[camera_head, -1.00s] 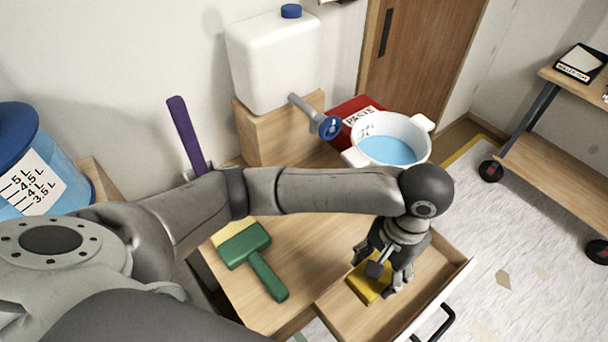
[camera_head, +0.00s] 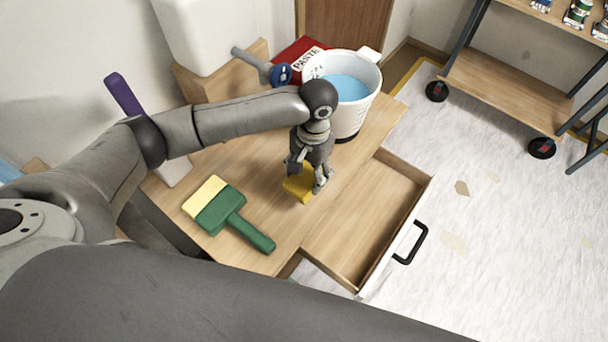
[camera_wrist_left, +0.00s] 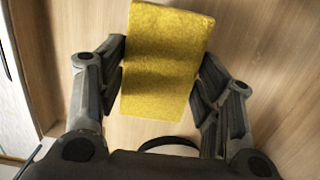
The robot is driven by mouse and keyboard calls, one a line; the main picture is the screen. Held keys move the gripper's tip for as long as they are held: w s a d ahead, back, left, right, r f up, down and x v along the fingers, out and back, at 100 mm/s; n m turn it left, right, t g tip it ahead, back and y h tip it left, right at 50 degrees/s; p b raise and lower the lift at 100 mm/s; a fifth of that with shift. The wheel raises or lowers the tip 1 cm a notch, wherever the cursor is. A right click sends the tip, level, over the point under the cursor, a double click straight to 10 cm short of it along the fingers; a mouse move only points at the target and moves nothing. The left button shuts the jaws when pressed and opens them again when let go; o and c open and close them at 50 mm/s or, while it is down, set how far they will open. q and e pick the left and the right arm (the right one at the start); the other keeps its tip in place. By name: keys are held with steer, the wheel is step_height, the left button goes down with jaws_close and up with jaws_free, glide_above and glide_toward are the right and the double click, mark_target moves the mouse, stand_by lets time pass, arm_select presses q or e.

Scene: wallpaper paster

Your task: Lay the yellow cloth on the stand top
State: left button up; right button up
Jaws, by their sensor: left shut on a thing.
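The yellow cloth (camera_head: 299,186) is a thick, block-like piece, held in my left gripper (camera_head: 312,182). In the left wrist view the cloth (camera_wrist_left: 165,60) sits between both fingers of the gripper (camera_wrist_left: 160,85), which are shut on its sides. The gripper points down over the wooden stand top (camera_head: 262,165), left of the open drawer. I cannot tell whether the cloth touches the wood. My right gripper is not in view.
The open drawer (camera_head: 345,240) is empty. A green brush (camera_head: 235,214) lies on the stand top to the left. A white bucket of blue liquid (camera_head: 347,90) stands behind the gripper. A wheeled shelf (camera_head: 510,90) stands at the right.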

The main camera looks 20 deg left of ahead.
mark_target(304, 179)
arm_select(q)
steer(key=shift+w+a+f, duration=0.3)
steer(key=shift+a+f, duration=0.05)
steer(key=shift+f, duration=0.2)
step_height(304, 179, down, 4)
steer(key=shift+w+a+r, duration=0.15)
steer(key=shift+r, duration=0.1)
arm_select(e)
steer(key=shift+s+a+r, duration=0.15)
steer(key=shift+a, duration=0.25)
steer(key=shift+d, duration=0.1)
arm_select(q)
steer(key=o, duration=1)
steer(key=shift+f, duration=0.1)
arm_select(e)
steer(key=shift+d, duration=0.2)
